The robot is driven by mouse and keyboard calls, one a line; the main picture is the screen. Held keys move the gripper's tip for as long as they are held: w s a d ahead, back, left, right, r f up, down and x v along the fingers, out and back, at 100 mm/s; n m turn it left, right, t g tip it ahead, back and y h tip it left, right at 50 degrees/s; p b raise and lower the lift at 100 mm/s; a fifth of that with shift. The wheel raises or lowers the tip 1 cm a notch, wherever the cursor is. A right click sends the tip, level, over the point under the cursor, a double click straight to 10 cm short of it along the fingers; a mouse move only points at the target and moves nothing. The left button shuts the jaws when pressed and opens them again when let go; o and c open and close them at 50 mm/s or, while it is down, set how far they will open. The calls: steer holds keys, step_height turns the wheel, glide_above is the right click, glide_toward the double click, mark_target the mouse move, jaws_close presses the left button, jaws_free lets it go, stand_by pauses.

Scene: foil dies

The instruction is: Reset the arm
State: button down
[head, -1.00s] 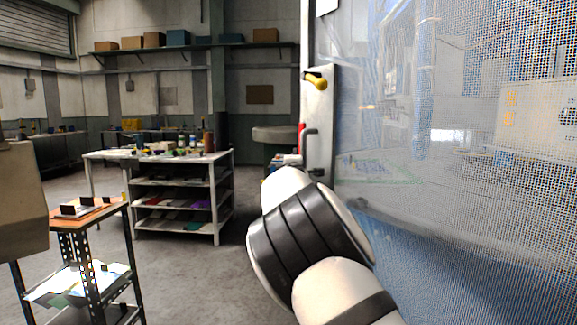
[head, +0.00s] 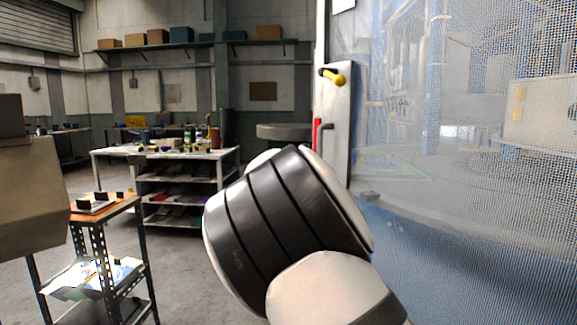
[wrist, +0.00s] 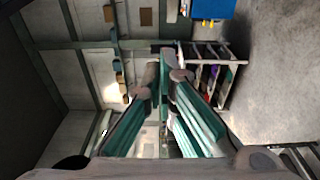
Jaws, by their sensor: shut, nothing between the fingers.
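My gripper (wrist: 165,62) shows in the wrist view, with its two teal-sided fingers reaching away from the camera and their tips together. It is shut and empty, and it points into open air toward the room. Nothing touches its fingers in that view. In the head view my arm is bent, with a dark banded joint and white links filling the lower middle, and my gripper does not show there. The arm hides part of the floor and the foot of the door.
A mesh-covered partition (head: 460,240) stands close on the right, beside a door edge with a yellow handle (head: 333,76). A small cart (head: 127,205) is at left. A shelved workbench (head: 185,180) stands farther back; it appears sideways in the wrist view. Grey floor lies between.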

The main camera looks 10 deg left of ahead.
steer(key=s+d+f+m+g+h, duration=0.1)
steer(key=s+d+f+m+g, duration=0.35)
steer(key=s+d, duration=0.45)
steer(key=s+d+f+m+g+h, duration=0.1)
steer(key=s+d+f+m+g, duration=0.2)
steer(key=s+d+m, duration=0.65)
steer(key=s+d+f+m+g, duration=0.2)
steer(key=s+d+g, duration=0.1)
steer(key=s, duration=1.3)
steer(key=s+d+f+m+g, duration=0.2)
steer(key=s+d+f+g, duration=0.1)
steer(key=s, duration=1.2)
steer(key=s+d+f+m+g, duration=0.1)
steer(key=s+d+f+g, duration=0.15)
steer(key=s, duration=1.35)
step_height(320, 180, up, 18)
steer(key=t+p, duration=0.2)
steer(key=p, duration=1.3)
steer(key=shift+w+d+f+p, duration=0.2)
steer(key=shift+d+p, duration=0.05)
steer(key=shift+p, duration=0.05)
